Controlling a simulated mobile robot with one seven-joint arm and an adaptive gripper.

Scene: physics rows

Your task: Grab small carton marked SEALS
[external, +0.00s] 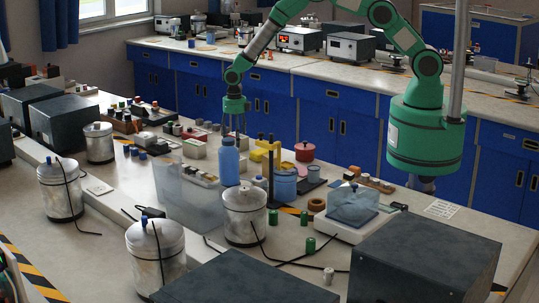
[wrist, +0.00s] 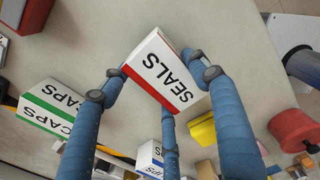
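The small carton marked SEALS (wrist: 163,72) is white with a red band along its lower edge. It sits tilted in the wrist view, between the fingertips of my gripper (wrist: 152,75). My blue fingers are spread around it, with a narrow gap at the left tip. The right tip is close to the carton's right side, and contact there is unclear. A third finger reaches up to its lower edge. In the external view my gripper (external: 237,129) points down behind a blue bottle (external: 229,163), and the carton cannot be made out there.
A white carton with a green band marked CAPS (wrist: 52,108) stands to the left. Another small white carton (wrist: 150,158) lies below. A yellow part (wrist: 202,130) and a red round pot (wrist: 293,130) are at the right. A red-edged box (wrist: 25,14) is at top left.

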